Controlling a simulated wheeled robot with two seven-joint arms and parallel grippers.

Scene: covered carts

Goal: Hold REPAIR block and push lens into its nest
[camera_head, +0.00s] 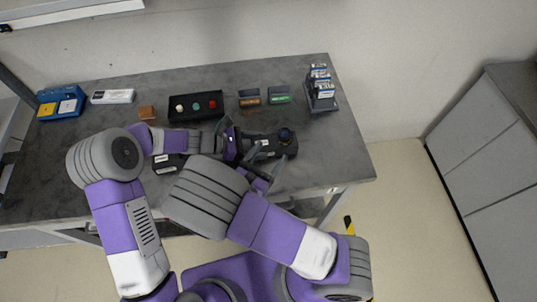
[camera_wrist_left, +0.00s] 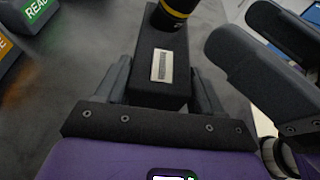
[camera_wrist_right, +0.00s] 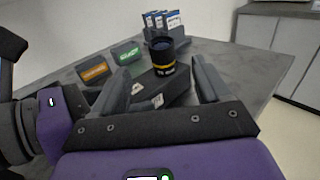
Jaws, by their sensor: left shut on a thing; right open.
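A long black block (camera_wrist_left: 150,88) with a pale label lies on the table; the label is too small to read. It also shows in the right wrist view (camera_wrist_right: 174,98). My left gripper (camera_head: 250,147) is shut across the block's sides. The lens (camera_wrist_right: 163,58), a black cylinder with a yellow ring, stands upright at the block's far end; it shows in the left wrist view (camera_wrist_left: 176,14) and head view (camera_head: 286,136). How deep it sits in the nest is hidden. My right gripper (camera_wrist_right: 160,80) is open, its fingers apart on the near side of the lens, with nothing gripped.
Orange (camera_head: 250,98) and green (camera_head: 279,95) signed holders stand behind the block. A rack of cards (camera_head: 321,92) is at the back right. A black box with coloured buttons (camera_head: 196,106) and a blue case (camera_head: 61,102) are to the left. The table's right end (camera_head: 345,150) is clear.

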